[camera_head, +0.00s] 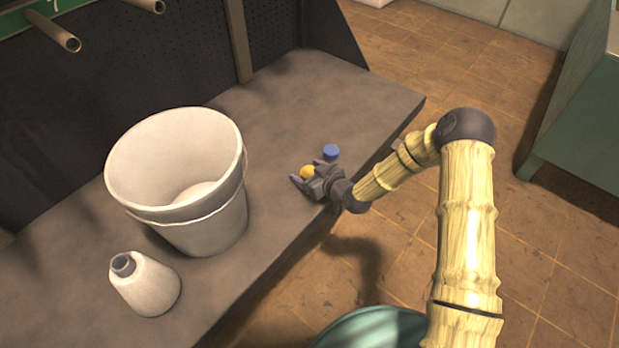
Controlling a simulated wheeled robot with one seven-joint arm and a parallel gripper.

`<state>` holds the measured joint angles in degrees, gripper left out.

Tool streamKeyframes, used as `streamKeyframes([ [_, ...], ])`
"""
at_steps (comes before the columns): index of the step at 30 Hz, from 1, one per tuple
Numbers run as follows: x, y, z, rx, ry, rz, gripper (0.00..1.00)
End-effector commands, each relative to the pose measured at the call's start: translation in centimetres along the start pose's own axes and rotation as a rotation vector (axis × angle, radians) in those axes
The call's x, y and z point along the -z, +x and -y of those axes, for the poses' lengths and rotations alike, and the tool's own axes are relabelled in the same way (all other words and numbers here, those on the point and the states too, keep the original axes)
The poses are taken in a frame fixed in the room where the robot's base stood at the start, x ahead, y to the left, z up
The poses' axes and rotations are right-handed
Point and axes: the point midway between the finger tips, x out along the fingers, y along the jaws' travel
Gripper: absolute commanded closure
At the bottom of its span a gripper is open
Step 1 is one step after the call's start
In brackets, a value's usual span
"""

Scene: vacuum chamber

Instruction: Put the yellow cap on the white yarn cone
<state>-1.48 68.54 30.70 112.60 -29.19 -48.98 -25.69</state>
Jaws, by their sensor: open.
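The yellow cap (307,172) is on the grey bench near its front edge. My gripper (305,174) is low at the bench, with its open fingers on either side of the yellow cap; I cannot tell whether they touch it. The white yarn cone (151,287) stands upright at the left front of the bench, with a grey tip (122,264) at its top. The cone is well to the left of my gripper.
A large white bucket (222,228) stands between the cone and my gripper. A blue cap (331,152) lies just behind my gripper. The bench top (370,100) is clear toward the back right. A dark pegboard wall (190,60) with pegs rises behind.

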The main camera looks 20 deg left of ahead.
Motion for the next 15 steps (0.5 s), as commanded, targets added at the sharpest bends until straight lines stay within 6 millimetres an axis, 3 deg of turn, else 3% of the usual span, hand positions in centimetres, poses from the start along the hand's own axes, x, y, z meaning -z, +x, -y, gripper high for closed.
streamKeyframes([
  [15,0.08,0.06,0.00,0.000,0.000,0.000,0.28],
])
